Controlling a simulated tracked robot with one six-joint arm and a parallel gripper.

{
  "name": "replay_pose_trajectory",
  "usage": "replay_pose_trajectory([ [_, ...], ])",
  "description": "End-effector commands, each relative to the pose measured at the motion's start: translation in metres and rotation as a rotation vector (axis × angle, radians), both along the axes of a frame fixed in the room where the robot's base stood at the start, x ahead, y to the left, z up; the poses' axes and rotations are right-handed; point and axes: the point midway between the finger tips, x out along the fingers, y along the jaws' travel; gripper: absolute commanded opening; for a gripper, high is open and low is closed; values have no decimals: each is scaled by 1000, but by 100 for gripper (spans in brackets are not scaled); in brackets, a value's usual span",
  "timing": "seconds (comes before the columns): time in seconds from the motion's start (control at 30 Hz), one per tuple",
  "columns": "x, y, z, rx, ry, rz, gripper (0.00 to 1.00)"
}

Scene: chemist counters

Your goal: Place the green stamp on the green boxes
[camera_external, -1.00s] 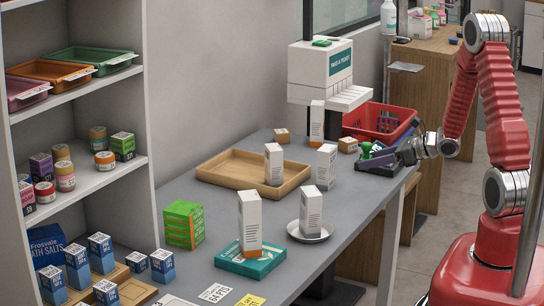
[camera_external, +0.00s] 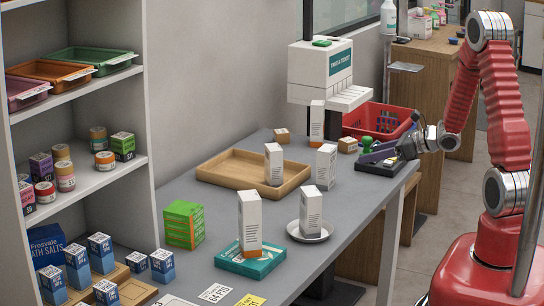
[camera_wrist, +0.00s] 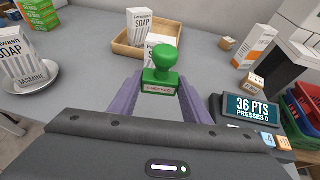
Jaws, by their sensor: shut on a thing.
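The green stamp (camera_external: 367,142) has a round knob and a block base. In the wrist view the stamp (camera_wrist: 161,72) stands upright between the purple fingers of my gripper (camera_wrist: 160,92), which are shut on it. In the external view my gripper (camera_external: 376,154) holds it just above the dark stamp station (camera_external: 381,167) at the counter's right edge. The wrist view shows the station's display (camera_wrist: 251,108), reading 36 PTS and PRESSES 0. The stack of green boxes (camera_external: 184,226) stands on the counter at the lower left, well away from my gripper.
A wooden tray (camera_external: 221,182) with a white soap box lies mid-counter. Tall white boxes stand nearby, one on a teal box (camera_external: 250,262), one on a round dish (camera_external: 310,236). A red basket (camera_external: 373,118) and a dispenser (camera_external: 322,72) are behind. Shelving (camera_external: 150,200) borders the left.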

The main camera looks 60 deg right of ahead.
Motion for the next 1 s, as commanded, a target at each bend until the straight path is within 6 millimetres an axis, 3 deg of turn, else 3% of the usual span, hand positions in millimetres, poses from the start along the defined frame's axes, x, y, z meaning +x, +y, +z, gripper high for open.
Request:
replay_pose_trajectory([
  [0.2,1,3,0,0,0,5,20],
  [0.37,10,20,-1,0,0,40,20],
  [0.57,32,67,-7,0,0,134,20],
  [1.0,101,181,-1,-2,-1,389,20],
])
